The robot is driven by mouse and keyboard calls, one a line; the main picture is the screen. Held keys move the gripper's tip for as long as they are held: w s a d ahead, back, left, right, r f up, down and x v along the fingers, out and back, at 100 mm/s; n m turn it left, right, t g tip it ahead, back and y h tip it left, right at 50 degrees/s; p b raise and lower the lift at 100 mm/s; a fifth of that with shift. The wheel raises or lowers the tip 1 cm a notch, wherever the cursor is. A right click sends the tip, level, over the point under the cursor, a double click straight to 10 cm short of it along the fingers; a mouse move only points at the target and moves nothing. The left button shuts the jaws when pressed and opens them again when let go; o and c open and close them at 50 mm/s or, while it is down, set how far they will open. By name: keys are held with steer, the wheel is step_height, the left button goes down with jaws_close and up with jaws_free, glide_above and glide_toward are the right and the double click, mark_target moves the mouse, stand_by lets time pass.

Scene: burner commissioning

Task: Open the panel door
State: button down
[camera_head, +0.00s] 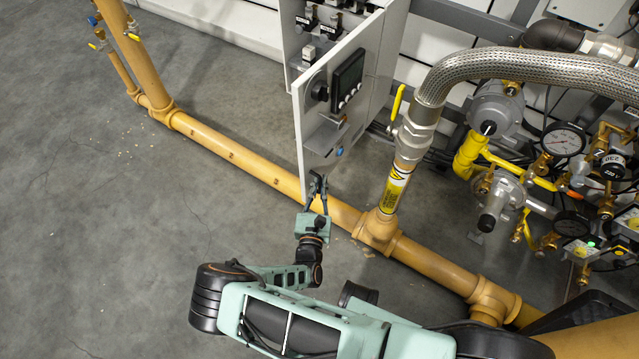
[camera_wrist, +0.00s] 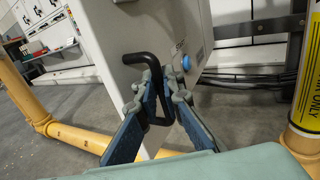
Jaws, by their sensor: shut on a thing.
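The light grey panel door (camera_head: 345,85) stands swung out from its cabinet (camera_head: 300,22), whose inside with black switches shows at the left. On the door's front are a dark display, a black knob and a blue button. My gripper (camera_head: 317,188) is at the door's lower corner. In the wrist view my gripper (camera_wrist: 163,92) is shut on a black bent handle (camera_wrist: 144,58) at the edge of the door (camera_wrist: 110,40). The blue button (camera_wrist: 186,62) shows to the right of the handle. The handle is mostly hidden in the head view.
A yellow-brown pipe (camera_head: 235,158) runs low along the floor beneath the door and my gripper. A braided metal hose (camera_head: 520,65) and a vertical pipe with a yellow valve lever (camera_head: 396,102) stand right of the door. Gauges and regulators crowd the right. Floor at left is clear.

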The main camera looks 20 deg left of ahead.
steer(key=shift+w+d, duration=0.25)
steer(key=shift+d, duration=0.05)
steer(key=c, duration=2.3)
jaws_free()
steer(key=shift+c, duration=0.2)
steer(key=shift+s+a, duration=0.1)
steer(key=shift+a, duration=0.1)
